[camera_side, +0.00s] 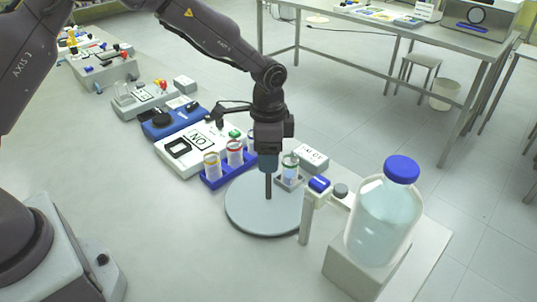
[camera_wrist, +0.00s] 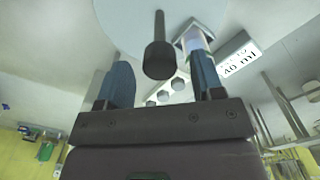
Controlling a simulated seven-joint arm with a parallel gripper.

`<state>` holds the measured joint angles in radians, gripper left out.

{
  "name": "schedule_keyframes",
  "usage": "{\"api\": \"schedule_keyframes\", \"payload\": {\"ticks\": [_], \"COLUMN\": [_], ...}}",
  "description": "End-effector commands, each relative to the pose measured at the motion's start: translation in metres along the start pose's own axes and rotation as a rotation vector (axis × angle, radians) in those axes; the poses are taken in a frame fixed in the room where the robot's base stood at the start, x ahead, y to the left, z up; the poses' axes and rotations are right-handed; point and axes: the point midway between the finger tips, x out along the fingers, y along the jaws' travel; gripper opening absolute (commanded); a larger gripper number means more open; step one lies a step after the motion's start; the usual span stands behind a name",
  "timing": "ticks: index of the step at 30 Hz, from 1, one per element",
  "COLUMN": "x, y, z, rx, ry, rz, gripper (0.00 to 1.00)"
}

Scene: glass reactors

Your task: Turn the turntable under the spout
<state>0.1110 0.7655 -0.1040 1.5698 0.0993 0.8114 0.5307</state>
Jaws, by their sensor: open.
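The turntable (camera_side: 238,215) is a flat grey disc on the bench, with a dark upright peg (camera_side: 268,188) on it. A vial with a green rim (camera_side: 290,166) stands in a small square holder at the disc's far right edge. My gripper (camera_side: 268,163) points down over the peg. In the wrist view the peg (camera_wrist: 158,55) lies between my two spread blue fingers, with a gap on each side. The vial (camera_wrist: 195,40) shows close to the right finger. The spout (camera_side: 320,184) has a blue part and sits on a post right of the disc.
A blue-capped bottle of clear liquid (camera_side: 382,222) stands on a block at the right. A blue rack (camera_side: 228,172) with capped tubes is left of my gripper. A "40 ml" sign (camera_side: 311,158) stands behind the vial.

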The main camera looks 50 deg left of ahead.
Motion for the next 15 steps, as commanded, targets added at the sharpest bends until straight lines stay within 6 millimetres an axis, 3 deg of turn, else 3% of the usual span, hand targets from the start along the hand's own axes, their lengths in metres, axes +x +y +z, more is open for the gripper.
{"api": "schedule_keyframes", "payload": {"ticks": [12, 15], "x": [0.01, 0.0099], "y": [0.0002, 0.0002], "z": [0.0001, 0.0], "rx": [0.0, 0.0], "ry": [0.0, 0.0], "rz": [0.0, 0.0], "gripper": [0.61, 0.4]}}
